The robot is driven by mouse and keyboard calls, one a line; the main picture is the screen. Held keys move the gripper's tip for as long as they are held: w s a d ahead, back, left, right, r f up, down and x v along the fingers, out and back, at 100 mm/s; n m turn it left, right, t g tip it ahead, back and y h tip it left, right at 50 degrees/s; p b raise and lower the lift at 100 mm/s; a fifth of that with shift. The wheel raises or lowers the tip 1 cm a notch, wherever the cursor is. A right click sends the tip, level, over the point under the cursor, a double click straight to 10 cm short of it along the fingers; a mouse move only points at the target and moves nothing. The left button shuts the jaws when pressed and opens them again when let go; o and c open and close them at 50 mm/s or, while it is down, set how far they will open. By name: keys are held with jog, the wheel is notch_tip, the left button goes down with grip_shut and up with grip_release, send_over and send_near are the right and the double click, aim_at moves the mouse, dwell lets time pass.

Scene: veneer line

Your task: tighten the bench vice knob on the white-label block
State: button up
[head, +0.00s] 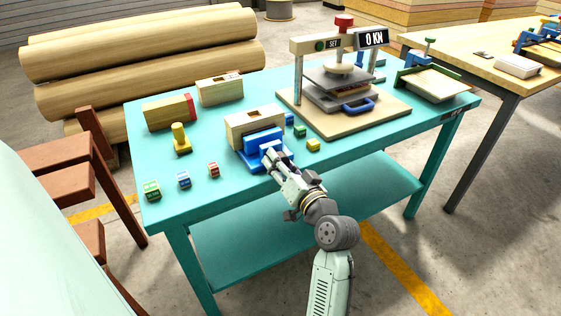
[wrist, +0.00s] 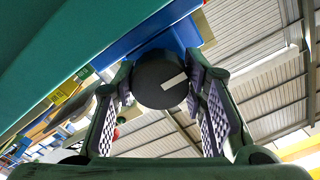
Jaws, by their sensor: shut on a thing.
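The blue bench vice (head: 262,142) stands near the front edge of the teal bench and has a pale wooden block (head: 240,131) in it. No white label can be made out on this block. In the wrist view, the dark round vice knob (wrist: 160,86) with a white line on its face sits against the blue vice body (wrist: 178,38). My gripper (head: 271,158) reaches the front of the vice, hiding the knob in the head view. In the wrist view, my gripper (wrist: 162,92) has its ridged pads on both sides of the knob and is shut on it.
On the teal bench (head: 215,155) lie a block with a red end (head: 168,112), another pale block (head: 220,89), a yellow peg (head: 180,139) and several small coloured cubes. A press (head: 338,75) reading 0 KN stands right of the vice. The bench's front right is clear.

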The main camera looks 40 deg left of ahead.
jog(key=o, duration=1.2)
jog(key=shift+c, duration=0.2)
jog(key=v, duration=1.2)
